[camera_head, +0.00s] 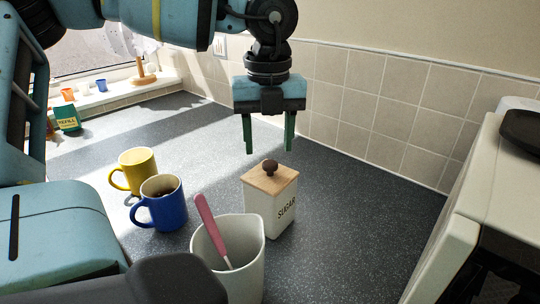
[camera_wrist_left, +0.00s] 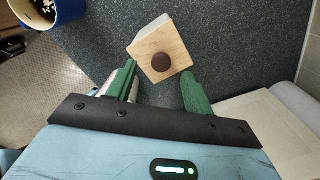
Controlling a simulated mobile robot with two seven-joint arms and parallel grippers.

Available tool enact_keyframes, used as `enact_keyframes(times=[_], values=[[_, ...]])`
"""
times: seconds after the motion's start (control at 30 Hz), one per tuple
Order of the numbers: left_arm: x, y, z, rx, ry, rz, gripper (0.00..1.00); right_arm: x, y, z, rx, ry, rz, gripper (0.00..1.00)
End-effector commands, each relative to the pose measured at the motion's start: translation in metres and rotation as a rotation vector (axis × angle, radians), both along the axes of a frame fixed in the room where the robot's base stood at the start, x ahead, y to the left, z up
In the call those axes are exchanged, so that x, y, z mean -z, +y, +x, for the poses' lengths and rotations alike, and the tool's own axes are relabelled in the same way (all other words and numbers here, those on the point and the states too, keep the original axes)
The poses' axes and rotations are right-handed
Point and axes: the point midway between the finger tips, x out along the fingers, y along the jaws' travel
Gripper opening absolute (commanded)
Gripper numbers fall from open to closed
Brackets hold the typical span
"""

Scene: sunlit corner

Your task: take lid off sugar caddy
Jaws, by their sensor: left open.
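The sugar caddy (camera_head: 270,212) is a white box marked SUGAR, standing upright on the dark counter. Its wooden lid (camera_head: 281,182) with a dark round knob (camera_head: 269,167) sits on top. My left gripper (camera_head: 269,150) is open and empty, pointing down above the caddy, with its green fingertips higher than the knob. In the left wrist view the lid (camera_wrist_left: 154,42) and knob (camera_wrist_left: 161,62) show just beyond the fingers, roughly between their lines. The caddy's lower body is mostly hidden there. My right gripper is not in view.
A white pot (camera_head: 243,262) holding a pink-handled utensil (camera_head: 212,228) stands close in front of the caddy. A blue mug (camera_head: 161,203) and a yellow mug (camera_head: 136,170) stand to the left. A cream appliance (camera_head: 458,215) is at right. The counter behind the caddy is clear to the tiled wall.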

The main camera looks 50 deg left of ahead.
Motion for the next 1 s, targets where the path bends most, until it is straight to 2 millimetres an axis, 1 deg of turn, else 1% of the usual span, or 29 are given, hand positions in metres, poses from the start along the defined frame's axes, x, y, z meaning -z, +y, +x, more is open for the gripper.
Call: enact_keyframes(times=[0.2,0.3,0.4,0.6,0.63,0.9,1.0], values=[[0.031,-0.004,-0.001,0.002,0.003,-0.001,0.52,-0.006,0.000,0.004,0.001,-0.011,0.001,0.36],[0.041,-0.003,0.000,0.000,0.001,-0.002,0.52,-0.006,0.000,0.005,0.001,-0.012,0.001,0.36],[0.046,-0.003,0.000,0.000,0.000,0.000,0.52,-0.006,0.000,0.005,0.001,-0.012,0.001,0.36],[0.046,-0.003,0.000,-0.001,-0.001,-0.001,0.52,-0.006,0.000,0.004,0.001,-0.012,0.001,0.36],[0.046,-0.003,0.000,-0.001,-0.001,-0.001,0.51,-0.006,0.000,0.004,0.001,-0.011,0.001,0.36],[0.046,-0.003,0.000,-0.001,-0.001,0.000,0.15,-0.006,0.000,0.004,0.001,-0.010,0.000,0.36],[0.046,-0.003,0.000,-0.001,-0.001,0.000,0.04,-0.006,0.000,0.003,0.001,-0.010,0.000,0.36]])
